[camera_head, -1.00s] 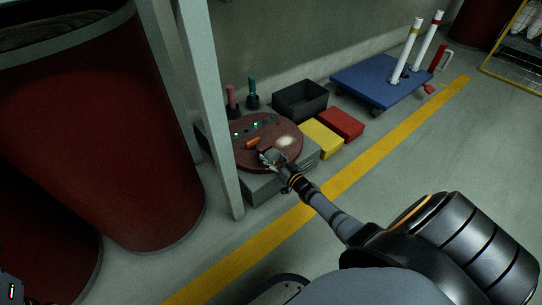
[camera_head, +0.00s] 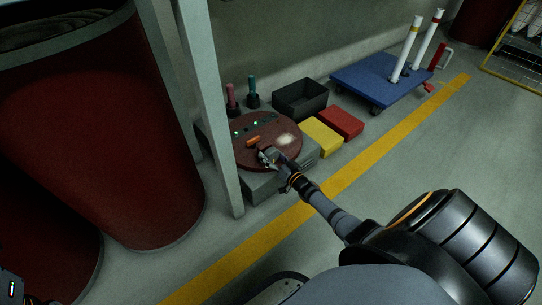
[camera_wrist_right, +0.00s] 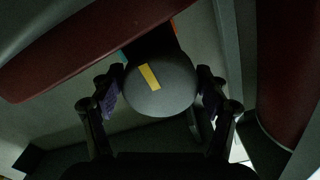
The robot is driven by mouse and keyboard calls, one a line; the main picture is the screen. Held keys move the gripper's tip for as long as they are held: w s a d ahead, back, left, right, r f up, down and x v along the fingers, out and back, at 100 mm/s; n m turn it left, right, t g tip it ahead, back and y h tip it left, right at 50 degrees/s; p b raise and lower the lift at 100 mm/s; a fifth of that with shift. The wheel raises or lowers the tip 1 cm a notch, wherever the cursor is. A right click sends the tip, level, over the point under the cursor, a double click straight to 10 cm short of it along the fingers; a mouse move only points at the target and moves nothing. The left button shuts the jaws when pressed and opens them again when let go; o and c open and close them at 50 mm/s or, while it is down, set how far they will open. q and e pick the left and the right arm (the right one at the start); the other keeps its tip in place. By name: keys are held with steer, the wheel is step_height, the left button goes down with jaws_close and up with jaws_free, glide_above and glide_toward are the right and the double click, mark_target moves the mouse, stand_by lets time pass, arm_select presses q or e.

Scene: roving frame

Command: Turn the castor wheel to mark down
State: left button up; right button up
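The castor wheel (camera_wrist_right: 160,88) is a grey rounded disc in the right wrist view, with a yellow bar mark (camera_wrist_right: 149,76) just above and left of its middle, tilted. My right gripper (camera_wrist_right: 160,95) has one finger on each side of the wheel, with dark purple pads close to its edges. I cannot tell whether they press on it. In the head view, the right gripper (camera_head: 265,156) is over the front edge of the round brown turntable (camera_head: 258,126) and hides the wheel.
The turntable sits on a grey block (camera_head: 262,187) beside a pale post (camera_head: 208,110). A black bin (camera_head: 300,100), yellow box (camera_head: 321,137) and red box (camera_head: 341,123) stand to its right. A blue trolley (camera_head: 375,82) is behind; red drums stand left. The floor in front is clear.

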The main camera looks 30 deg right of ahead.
steer(key=shift+s, duration=0.1)
steer(key=s, duration=1.1)
steer(key=shift+s+d, duration=0.4)
steer(key=shift+d, duration=0.05)
